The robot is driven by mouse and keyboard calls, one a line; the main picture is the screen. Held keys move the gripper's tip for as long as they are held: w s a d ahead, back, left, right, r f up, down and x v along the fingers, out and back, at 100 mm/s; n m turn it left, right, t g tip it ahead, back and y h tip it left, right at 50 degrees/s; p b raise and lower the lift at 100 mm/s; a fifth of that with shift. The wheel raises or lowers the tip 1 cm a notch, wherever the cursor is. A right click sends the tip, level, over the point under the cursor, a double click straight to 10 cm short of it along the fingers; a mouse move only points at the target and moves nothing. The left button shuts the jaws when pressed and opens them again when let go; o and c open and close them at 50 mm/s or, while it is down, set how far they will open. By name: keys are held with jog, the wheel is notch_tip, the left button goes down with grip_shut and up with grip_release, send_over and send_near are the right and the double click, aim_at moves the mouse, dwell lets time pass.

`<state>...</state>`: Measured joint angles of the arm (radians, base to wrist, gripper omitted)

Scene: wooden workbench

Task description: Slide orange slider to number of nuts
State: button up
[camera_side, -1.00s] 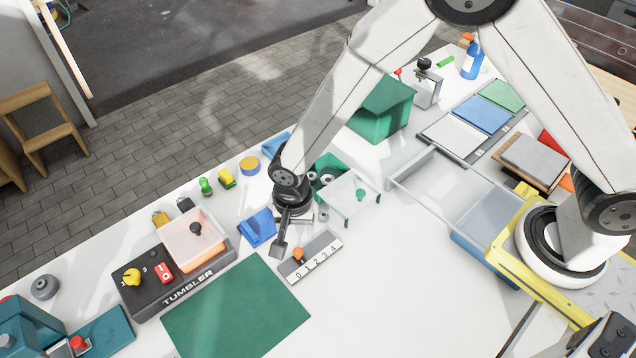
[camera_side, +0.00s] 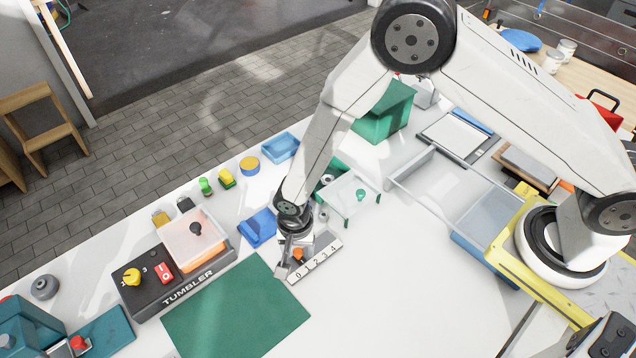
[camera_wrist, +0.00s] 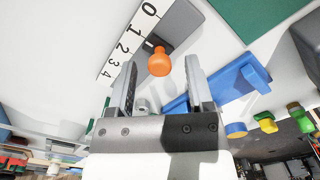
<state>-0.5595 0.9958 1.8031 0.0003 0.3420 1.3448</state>
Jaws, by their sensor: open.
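The orange slider (camera_side: 298,254) is a round knob on a grey strip with a white scale (camera_side: 318,262) numbered 0 to 4. It stands near the low-number end; its exact number is hard to read. In the wrist view the orange slider (camera_wrist: 158,62) appears between the open fingertips of my gripper (camera_wrist: 160,66), with no clear contact. My gripper (camera_side: 289,254) hangs low over the strip in the side view and hides part of it. Metal nuts (camera_side: 327,180) show by the green bin, which my arm partly hides, so I cannot count them.
A blue stand (camera_side: 257,227) is close left of my gripper. A clear-topped box (camera_side: 352,196) is close right. A green mat (camera_side: 235,308) and the tumbler machine (camera_side: 150,290) lie to the left. White table is free at front right.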

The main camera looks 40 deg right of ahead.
jog(key=shift+f, duration=0.1)
grip_shut()
dwell(1.5)
